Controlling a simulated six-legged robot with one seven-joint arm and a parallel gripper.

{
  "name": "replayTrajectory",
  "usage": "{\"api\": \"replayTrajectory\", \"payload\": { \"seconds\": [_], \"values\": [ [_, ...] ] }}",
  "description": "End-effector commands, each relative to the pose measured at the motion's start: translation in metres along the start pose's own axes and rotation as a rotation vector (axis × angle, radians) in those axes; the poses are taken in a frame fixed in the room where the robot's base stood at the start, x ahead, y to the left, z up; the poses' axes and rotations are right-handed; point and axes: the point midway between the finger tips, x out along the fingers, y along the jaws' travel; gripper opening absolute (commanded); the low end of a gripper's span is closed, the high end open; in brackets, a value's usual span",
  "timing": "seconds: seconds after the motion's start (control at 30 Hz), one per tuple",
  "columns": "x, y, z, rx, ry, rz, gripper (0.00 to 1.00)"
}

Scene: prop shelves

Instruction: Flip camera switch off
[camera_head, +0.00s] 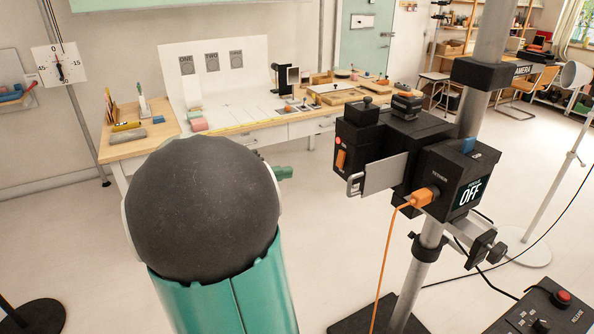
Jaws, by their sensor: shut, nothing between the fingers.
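A black camera rig (395,140) is mounted on a grey metal pole right of centre. The box (455,178) on its right side bears a panel (470,193) reading "OFF" under smaller, unclear text. A blue piece (468,146) sits on top of this box; I cannot tell if it is the switch. An orange piece (341,160) and a red round spot are on the rig's left side. A small green part, likely the tip of my gripper (285,172), pokes out behind my dark arm joint, left of the rig and apart from it. The rest is hidden.
An orange cable (388,260) hangs from an orange plug on the box to the floor. A control box with a red button (562,297) is at lower right. A workbench (240,135) with small items stands behind. Pale floor lies open between.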

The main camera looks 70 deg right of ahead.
Motion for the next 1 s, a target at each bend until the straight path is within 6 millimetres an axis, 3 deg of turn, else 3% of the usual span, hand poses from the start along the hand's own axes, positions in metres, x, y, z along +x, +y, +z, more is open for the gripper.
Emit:
{"api": "replayTrajectory", "payload": {
  "seconds": [0.6, 0.77, 1.0],
  "values": [
    [0.113, 0.000, 0.000, -0.002, 0.002, 0.000, 0.00],
    [0.125, 0.000, 0.000, -0.001, -0.001, 0.000, 0.00],
    [0.126, 0.000, 0.000, -0.001, -0.002, 0.000, 0.00]
  ]
}}
